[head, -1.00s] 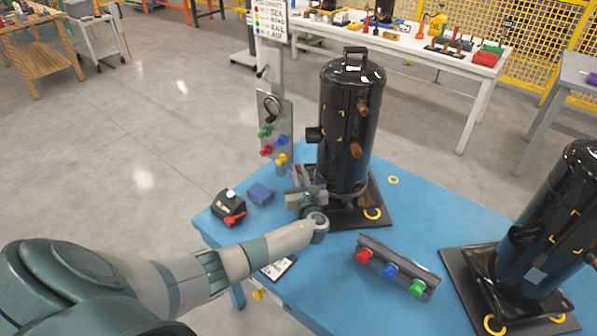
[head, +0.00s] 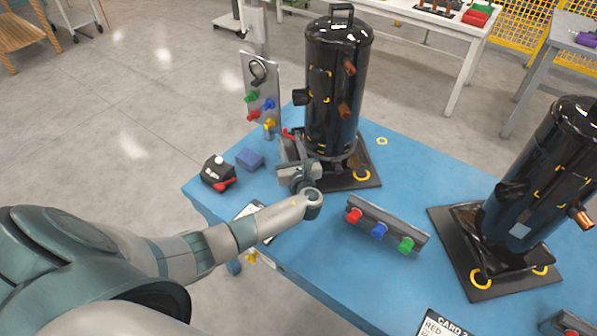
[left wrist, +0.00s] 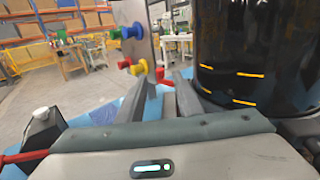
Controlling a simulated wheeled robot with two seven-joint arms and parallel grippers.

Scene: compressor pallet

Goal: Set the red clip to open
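A small red part (head: 289,133), which I take for the red clip, shows at the left foot of the tall black compressor (head: 332,85). Its set position cannot be made out. My left gripper (head: 291,149) is low beside the compressor's base, its fingertips close to the red part. In the left wrist view the two grey fingers (left wrist: 161,92) stand apart, with a gap between them. A bit of red (left wrist: 161,74) shows beyond that gap; contact cannot be told. The compressor's dark side (left wrist: 255,50) fills the right of that view. My right gripper is not in view.
A knobbed rail (head: 385,226) and second compressor (head: 545,180) are at right.

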